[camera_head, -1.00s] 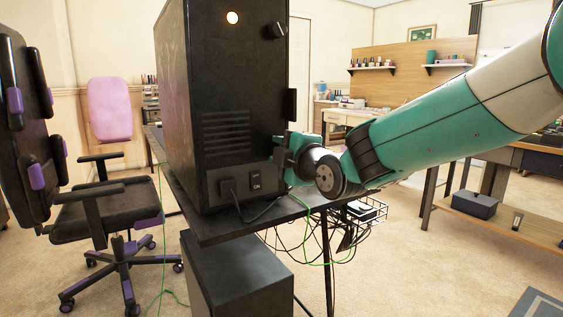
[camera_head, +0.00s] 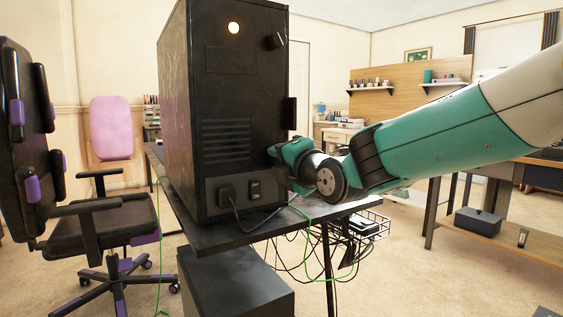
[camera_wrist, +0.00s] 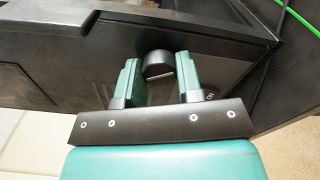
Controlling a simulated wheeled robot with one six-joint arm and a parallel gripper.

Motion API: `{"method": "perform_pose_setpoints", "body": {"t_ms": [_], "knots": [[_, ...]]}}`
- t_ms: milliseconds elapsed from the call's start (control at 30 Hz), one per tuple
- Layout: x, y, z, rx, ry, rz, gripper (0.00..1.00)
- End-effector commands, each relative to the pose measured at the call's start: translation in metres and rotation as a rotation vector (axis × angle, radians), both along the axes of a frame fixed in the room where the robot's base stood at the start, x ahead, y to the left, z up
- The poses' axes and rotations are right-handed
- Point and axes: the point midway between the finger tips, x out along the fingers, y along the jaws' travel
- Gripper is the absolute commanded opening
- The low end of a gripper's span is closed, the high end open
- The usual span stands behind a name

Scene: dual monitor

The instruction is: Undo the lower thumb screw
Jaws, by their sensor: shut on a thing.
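A black computer tower (camera_head: 222,110) stands upright on a dark desk, its rear panel facing me. The upper thumb screw (camera_head: 279,38) sticks out near the top right of that panel. The lower thumb screw is hidden behind my gripper (camera_head: 276,152) in the head view. In the wrist view, a rounded black knob, the lower thumb screw (camera_wrist: 158,63), sits between the two green fingers of my gripper (camera_wrist: 157,72). My gripper is shut on it, at the panel's lower right edge.
A plugged power cable (camera_head: 236,208) and switch sit below the gripper. A black handle (camera_head: 291,113) juts from the side panel edge above it. Green and black cables and a wire basket (camera_head: 365,225) hang below the desk. An office chair (camera_head: 100,215) stands left.

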Motion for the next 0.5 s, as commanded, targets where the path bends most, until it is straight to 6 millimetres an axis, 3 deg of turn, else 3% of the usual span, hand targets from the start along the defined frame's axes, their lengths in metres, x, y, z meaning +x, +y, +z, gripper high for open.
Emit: {"method": "perform_pose_setpoints", "body": {"t_ms": [300, 333, 433, 500], "knots": [[0.0, 0.0001, 0.0003, -0.002, -0.002, 0.0, 0.1], [0.0, 0.0001, 0.0003, -0.002, -0.002, 0.0, 0.36], [0.0, 0.0001, 0.0002, -0.002, -0.002, 0.0, 0.59], [0.0, 0.0001, 0.0002, -0.002, -0.001, 0.0, 0.59]]}}
